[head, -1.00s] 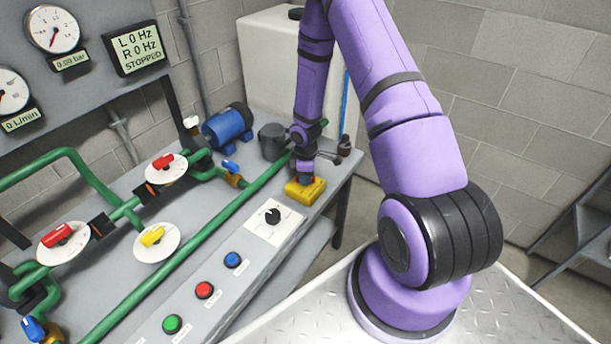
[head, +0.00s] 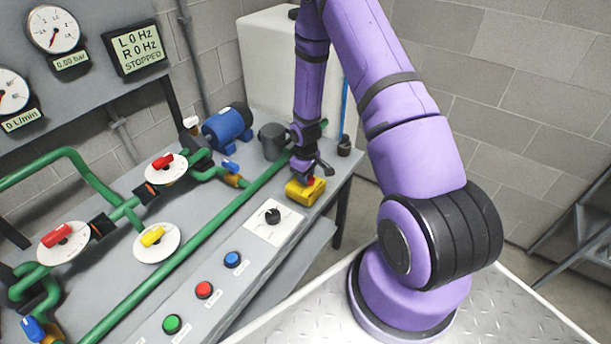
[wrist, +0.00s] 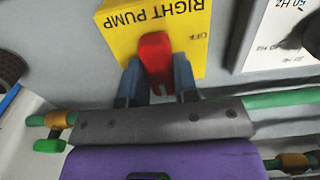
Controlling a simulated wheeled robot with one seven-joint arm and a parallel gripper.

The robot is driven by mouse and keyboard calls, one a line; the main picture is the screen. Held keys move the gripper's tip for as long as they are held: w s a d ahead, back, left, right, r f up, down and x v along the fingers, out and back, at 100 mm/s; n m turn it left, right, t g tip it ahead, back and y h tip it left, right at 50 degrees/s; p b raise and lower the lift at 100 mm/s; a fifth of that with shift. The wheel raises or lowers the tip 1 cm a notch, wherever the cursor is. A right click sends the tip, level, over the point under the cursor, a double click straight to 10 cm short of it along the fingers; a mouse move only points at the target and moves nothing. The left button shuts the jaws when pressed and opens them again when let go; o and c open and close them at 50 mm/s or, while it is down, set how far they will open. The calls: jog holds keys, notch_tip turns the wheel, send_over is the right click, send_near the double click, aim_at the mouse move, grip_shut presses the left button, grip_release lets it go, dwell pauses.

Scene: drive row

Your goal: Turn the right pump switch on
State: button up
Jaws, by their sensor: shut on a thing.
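The right pump switch is a yellow box (head: 297,193) on the bench's right end, with a red handle (head: 311,181). In the wrist view its yellow face (wrist: 118,42) reads RIGHT PUMP, upside down, with a small OFF mark beside the red handle (wrist: 156,58). My gripper (wrist: 158,84) reaches down onto the switch, its two blue-grey fingers shut on either side of the red handle. The fingers hide part of the face, so the handle's exact setting is unclear. The display (head: 137,50) reads L 0 Hz, R 0 Hz, STOPPED.
A white plate with a black knob (head: 272,216) lies just left of the switch. Blue (head: 232,260), red (head: 205,290) and green (head: 172,324) buttons line the front panel. A green pipe (head: 190,239) runs behind. A blue motor (head: 228,125) stands at the back.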

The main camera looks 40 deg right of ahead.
dwell(0.3)
jog(key=o, duration=0.9)
jog(key=shift+r, duration=0.1)
notch_tip(320, 180, up, 11)
jog(key=shift+f, duration=0.15)
dwell(0.3)
